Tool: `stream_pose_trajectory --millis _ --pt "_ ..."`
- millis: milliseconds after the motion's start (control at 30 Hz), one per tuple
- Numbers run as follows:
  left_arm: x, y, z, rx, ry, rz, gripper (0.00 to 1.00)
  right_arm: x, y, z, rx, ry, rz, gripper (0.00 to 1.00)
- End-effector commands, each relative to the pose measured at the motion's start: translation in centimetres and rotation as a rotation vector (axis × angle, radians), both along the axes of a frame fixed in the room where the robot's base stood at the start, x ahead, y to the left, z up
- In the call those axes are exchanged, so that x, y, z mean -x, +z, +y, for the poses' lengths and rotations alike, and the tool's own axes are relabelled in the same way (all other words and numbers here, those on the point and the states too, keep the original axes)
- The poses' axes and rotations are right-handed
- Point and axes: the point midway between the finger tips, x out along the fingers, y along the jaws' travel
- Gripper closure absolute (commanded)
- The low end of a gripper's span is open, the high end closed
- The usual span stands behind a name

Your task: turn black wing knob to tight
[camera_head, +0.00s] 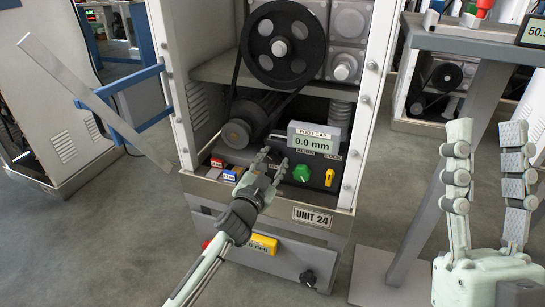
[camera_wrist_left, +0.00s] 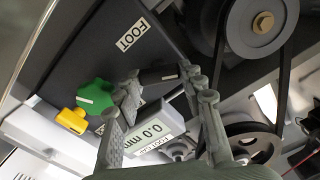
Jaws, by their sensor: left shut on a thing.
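My left gripper (camera_head: 270,166) reaches down to the control panel of Unit 24. In the left wrist view its fingers stand on both sides of the black wing knob (camera_wrist_left: 157,76), shut on it. The knob has a white mark and is largely hidden by the fingers in the head view. The foot gap display (camera_head: 312,144) reads 0.0 mm; it also shows in the left wrist view (camera_wrist_left: 150,132). My right gripper (camera_head: 487,165) is open and empty, raised at the right, away from the panel.
A green knob (camera_head: 302,173) and a yellow knob (camera_head: 329,178) sit right of my left gripper. Red and blue counters (camera_head: 230,175) sit at its left. A large black pulley (camera_head: 283,45) and belt are above. A black star knob (camera_head: 308,278) is on the lower front.

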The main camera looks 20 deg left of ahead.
Motion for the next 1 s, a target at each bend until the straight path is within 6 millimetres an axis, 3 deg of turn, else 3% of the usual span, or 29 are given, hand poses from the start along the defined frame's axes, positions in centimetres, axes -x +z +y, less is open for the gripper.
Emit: stream_pose_trajectory --millis 400,1000 --pt "0.0 0.1 -0.1 -0.397 0.000 -0.016 0.90 -1.9 -1.3 1.1 0.053 0.013 0.165 0.60" --pt "-0.1 -0.1 -0.2 -0.916 -0.001 -0.034 0.90 -2.9 -2.6 1.7 0.087 0.021 0.271 0.60"
